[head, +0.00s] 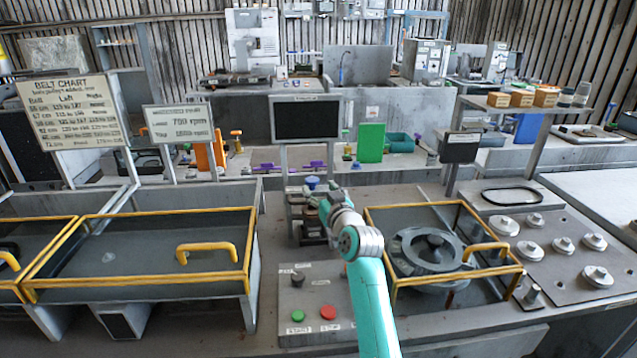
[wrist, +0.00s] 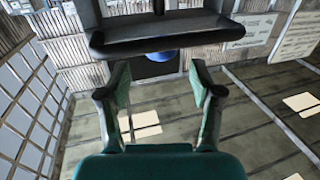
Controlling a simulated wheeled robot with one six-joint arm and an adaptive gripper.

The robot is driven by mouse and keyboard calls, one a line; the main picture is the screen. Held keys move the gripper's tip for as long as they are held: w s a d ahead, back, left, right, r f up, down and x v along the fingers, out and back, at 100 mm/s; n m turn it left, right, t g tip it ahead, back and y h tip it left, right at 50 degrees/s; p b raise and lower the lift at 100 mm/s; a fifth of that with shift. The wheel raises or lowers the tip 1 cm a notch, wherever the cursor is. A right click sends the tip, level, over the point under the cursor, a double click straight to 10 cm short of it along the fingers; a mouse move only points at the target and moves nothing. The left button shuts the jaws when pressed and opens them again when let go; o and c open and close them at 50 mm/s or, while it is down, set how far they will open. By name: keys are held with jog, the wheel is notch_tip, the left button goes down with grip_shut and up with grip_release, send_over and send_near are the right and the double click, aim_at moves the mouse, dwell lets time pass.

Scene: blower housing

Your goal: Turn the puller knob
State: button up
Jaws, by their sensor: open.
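A blue knob (head: 312,183), which I take to be the puller knob, sits on top of a small dark puller-like device (head: 309,222) in the middle of the bench in the head view. My gripper (head: 322,203) is right beside it, at the device's right side, and partly covers the device. In the wrist view my gripper (wrist: 160,92) is open with nothing between its fingers. A blue round part (wrist: 163,56), probably the same knob, shows beyond the fingertips, partly hidden by a dark bar (wrist: 170,35).
A control plate with a black knob (head: 297,280), a green button (head: 297,315) and a red button (head: 328,312) lies in front. Yellow-framed guards stand left (head: 250,262) and right (head: 394,292), the right one around a blower housing (head: 425,250). A dark screen (head: 306,120) stands behind.

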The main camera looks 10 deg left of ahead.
aim_at(314, 183)
jog(key=shift+x, duration=2.55)
jog(key=shift+s, duration=0.1)
jog(key=shift+a, duration=0.1)
jog(key=c, duration=1.1)
